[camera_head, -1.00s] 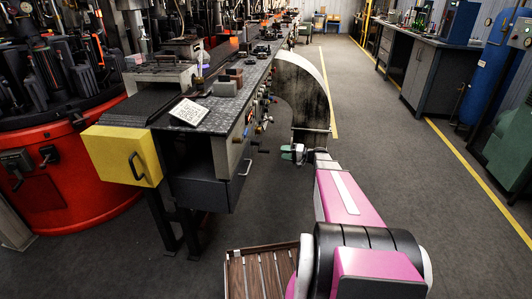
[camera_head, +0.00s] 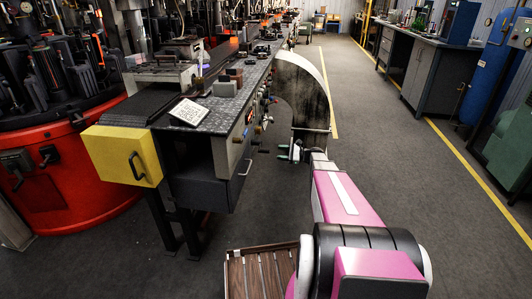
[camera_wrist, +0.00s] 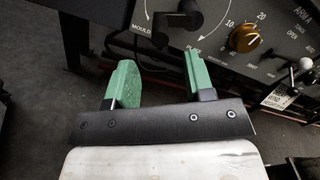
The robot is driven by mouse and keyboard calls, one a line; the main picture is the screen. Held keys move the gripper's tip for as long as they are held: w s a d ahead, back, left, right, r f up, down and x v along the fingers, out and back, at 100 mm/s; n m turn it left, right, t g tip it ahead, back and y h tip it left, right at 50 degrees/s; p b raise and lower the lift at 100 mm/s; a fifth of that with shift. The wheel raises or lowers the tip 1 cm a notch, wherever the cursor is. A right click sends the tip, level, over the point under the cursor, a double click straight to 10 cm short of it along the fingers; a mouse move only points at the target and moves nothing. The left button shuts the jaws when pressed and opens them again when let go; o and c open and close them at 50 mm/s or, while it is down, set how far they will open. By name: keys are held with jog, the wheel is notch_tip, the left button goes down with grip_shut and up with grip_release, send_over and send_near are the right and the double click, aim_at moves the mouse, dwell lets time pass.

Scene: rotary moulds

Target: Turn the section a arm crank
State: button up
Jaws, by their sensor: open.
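In the wrist view, a dark control panel (camera_wrist: 275,60) lettered ARM A fills the upper right. A black crank (camera_wrist: 180,20) sits on its round dial, between the words MOULD and PLATE, partly cut off by the top edge. I take it for the arm crank. My gripper (camera_wrist: 158,62) has two green fingers spread apart with nothing between them. In the picture its fingertips lie just below the crank; their exact distance from it cannot be told. In the head view my gripper (camera_head: 283,153) is small, beside the bench's right side.
A brass knob (camera_wrist: 245,37) and a white-balled lever (camera_wrist: 305,64) are right of the crank. In the head view the long bench (camera_head: 222,112) has a yellow box (camera_head: 112,157) at its near end. A curved dark guard (camera_head: 305,90) stands beyond my gripper. The right-hand aisle is clear.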

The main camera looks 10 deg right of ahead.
aim_at(266, 151)
jog(key=x, duration=0.8)
jog(key=shift+a, duration=0.15)
jog(key=shift+c, duration=0.4)
grip_shut()
jog(key=shift+f, duration=0.1)
